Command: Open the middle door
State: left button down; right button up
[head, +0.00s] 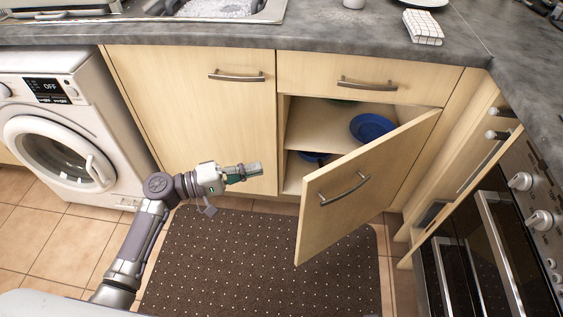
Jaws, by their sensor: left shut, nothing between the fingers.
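The middle door (352,192) is a light wood cabinet door with a bar handle (344,190). It stands swung well open, hinged at its right side, below a closed drawer (372,81). Inside the cabinet, a blue dish (371,127) is on the shelf, and another blue item (313,156) shows partly below it. My left gripper (256,172) is shut and empty, left of the door's free edge and apart from it, in front of the closed left door (190,110). My right gripper does not show.
A white washing machine (60,130) stands at the left and an oven (500,220) at the right. A dark dotted mat (240,260) covers the floor in front. The grey counter (330,30) runs above, with a sink and a folded cloth (422,27).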

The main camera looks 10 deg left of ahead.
pick_arm(q)
jog(key=d+p, duration=0.1)
jog(key=d, duration=1)
jog(key=shift+w, duration=0.45)
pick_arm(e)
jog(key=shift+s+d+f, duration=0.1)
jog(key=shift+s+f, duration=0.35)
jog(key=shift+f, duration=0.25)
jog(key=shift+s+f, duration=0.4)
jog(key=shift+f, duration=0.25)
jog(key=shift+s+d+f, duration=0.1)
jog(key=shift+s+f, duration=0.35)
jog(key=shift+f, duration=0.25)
pick_arm(q)
jog(key=shift+s+d, duration=0.1)
jog(key=shift+d, duration=0.05)
